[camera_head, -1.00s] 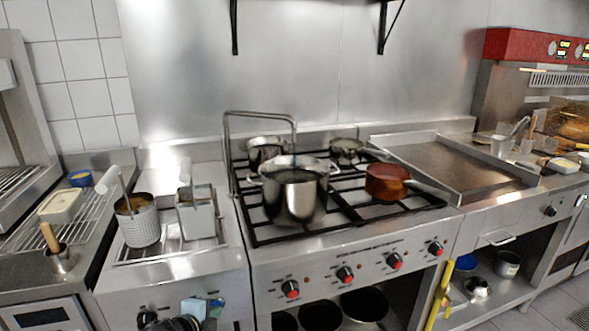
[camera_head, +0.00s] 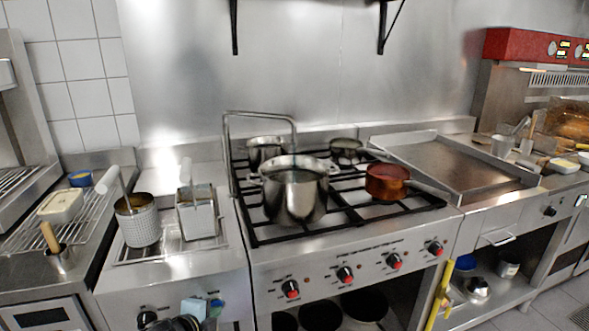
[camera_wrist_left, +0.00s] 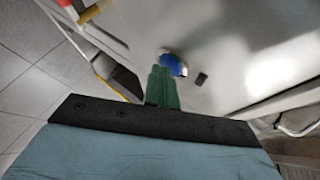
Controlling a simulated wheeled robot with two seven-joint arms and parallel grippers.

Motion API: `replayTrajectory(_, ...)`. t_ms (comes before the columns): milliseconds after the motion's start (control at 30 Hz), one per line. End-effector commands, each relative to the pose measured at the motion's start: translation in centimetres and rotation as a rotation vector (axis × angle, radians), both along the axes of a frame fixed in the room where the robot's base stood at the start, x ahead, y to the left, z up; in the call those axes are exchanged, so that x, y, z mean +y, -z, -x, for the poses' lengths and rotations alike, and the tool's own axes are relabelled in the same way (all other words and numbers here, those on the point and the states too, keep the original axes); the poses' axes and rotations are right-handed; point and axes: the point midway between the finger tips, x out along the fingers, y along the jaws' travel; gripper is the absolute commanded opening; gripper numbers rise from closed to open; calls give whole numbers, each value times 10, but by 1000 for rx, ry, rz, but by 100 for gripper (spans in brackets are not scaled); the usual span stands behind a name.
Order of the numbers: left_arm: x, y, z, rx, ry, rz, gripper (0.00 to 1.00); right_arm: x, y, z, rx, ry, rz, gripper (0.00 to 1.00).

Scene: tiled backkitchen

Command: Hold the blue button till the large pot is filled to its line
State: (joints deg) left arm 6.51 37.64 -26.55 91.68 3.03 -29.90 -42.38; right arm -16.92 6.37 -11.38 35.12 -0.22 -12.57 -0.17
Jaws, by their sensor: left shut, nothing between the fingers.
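The large steel pot (camera_head: 295,200) stands on the stove under the end of a bent tap pipe (camera_head: 262,114). Its fill line and water level cannot be made out. The blue button (camera_head: 217,303) is low on the front panel left of the stove; it also shows in the left wrist view (camera_wrist_left: 174,65). My left gripper (camera_head: 208,306) is at the button. In the left wrist view its green fingers (camera_wrist_left: 162,84) are shut and empty, their tips at the button's edge. Whether they press it cannot be told. My right gripper is not in view.
A copper pan (camera_head: 386,183) and smaller pots share the burners. Red-marked stove knobs (camera_head: 345,274) line the front. Fryer baskets (camera_head: 138,222) stand above the button panel. A flat griddle (camera_head: 455,165) is to the right.

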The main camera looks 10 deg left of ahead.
Motion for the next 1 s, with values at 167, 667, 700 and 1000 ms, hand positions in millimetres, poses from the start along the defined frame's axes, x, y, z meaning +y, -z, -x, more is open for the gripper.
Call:
replayTrajectory(167, 1, -1, -1, -1, -1, -1, 0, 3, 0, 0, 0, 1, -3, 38)
replayTrajectory(667, 1, -1, -1, -1, -1, -1, 0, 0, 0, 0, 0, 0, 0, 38)
replayTrajectory(700, 1, -1, -1, -1, -1, -1, 0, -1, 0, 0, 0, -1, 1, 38)
replayTrajectory(1000, 1, -1, -1, -1, -1, -1, 0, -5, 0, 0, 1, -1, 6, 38)
